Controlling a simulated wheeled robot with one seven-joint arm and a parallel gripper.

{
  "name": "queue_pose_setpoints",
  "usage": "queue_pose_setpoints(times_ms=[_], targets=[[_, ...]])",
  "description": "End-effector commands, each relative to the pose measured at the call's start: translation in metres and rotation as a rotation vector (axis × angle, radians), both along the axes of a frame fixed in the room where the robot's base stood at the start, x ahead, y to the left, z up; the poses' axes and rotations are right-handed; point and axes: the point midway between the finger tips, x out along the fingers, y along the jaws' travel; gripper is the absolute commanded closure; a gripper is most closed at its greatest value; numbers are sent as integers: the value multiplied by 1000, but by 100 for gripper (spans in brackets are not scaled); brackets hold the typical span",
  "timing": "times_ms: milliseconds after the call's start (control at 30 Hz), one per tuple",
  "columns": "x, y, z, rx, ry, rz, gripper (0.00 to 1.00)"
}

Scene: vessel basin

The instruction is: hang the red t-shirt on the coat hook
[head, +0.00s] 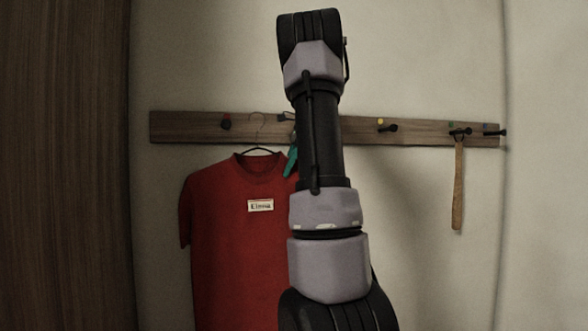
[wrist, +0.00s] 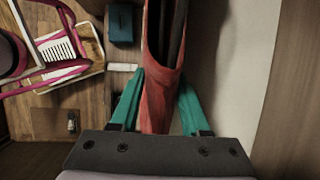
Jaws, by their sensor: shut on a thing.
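The red t-shirt (head: 238,240) hangs upright on a black hanger (head: 257,151), with a white name label (head: 260,205) on its chest. The hanger's wire hook shows in front of the board, right of the red-marked peg (head: 226,123); I cannot tell whether it touches any peg. My gripper (head: 291,160) has teal fingers and is at the shirt's right shoulder, mostly hidden behind my arm. In the wrist view my gripper (wrist: 162,78) is shut on the red t-shirt (wrist: 157,105), whose cloth runs between the fingers.
The wooden coat rack (head: 180,127) runs along the wall. A yellow-marked peg (head: 387,127) is bare, and a wooden-handled item (head: 458,185) hangs at right. A brown panel (head: 65,165) stands at left.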

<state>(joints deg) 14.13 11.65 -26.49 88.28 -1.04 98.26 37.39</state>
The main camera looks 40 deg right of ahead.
Motion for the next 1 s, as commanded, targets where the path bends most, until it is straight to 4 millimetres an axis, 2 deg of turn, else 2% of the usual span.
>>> queue_pose_setpoints(times_ms=[1000], targets=[[32,76,0,1,0,1,100]])
